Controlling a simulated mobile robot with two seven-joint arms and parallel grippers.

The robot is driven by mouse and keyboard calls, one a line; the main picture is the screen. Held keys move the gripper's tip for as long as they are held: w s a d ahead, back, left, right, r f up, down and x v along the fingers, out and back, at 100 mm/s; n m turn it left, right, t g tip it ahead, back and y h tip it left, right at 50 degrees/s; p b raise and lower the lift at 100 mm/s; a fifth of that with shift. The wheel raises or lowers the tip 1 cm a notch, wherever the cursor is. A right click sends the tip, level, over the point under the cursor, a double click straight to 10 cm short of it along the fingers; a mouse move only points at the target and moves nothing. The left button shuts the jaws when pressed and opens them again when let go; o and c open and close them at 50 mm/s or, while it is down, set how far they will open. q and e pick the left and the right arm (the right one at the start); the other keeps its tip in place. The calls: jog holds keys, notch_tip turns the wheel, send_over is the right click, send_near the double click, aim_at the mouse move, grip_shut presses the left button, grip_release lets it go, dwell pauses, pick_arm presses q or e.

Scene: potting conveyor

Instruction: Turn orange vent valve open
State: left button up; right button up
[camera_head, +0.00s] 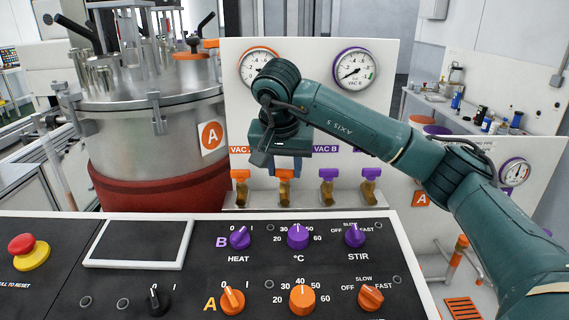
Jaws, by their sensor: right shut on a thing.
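The orange vent valve (284,188) is the second from the left in a row of valves below the gauge panel. Its brass body shows, and most of its orange handle is hidden by my right gripper (284,166). The right gripper comes down on it from above and is shut on its handle; the fingertips are small and partly hidden. The label behind the gripper is covered. Another orange-handled valve (240,175) stands to the left under the VAC A label (240,150). My left gripper is out of view.
Two purple-handled valves (327,174) stand close on the right. Two gauges (353,68) sit on the white panel (385,110) above. A steel vessel (150,135) marked A stands to the left. The knob console (210,260) fills the front.

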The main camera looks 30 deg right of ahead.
jog(key=m+g, duration=0.1)
jog(key=m, duration=0.2)
jog(key=m+h+p, duration=0.1)
jog(key=m, duration=0.2)
jog(key=shift+w+a+r+g+h, duration=0.1)
jog(key=shift+w+g+h, duration=0.05)
jog(key=shift+g+h, duration=0.2)
jog(key=m+g, duration=0.1)
jog(key=m, duration=0.2)
jog(key=m+g, duration=0.1)
jog(key=m, duration=0.2)
jog(key=shift+w+m+g, duration=0.2)
jog(key=shift+m+g, duration=0.05)
jog(key=shift+m, duration=0.05)
jog(key=o, duration=1)
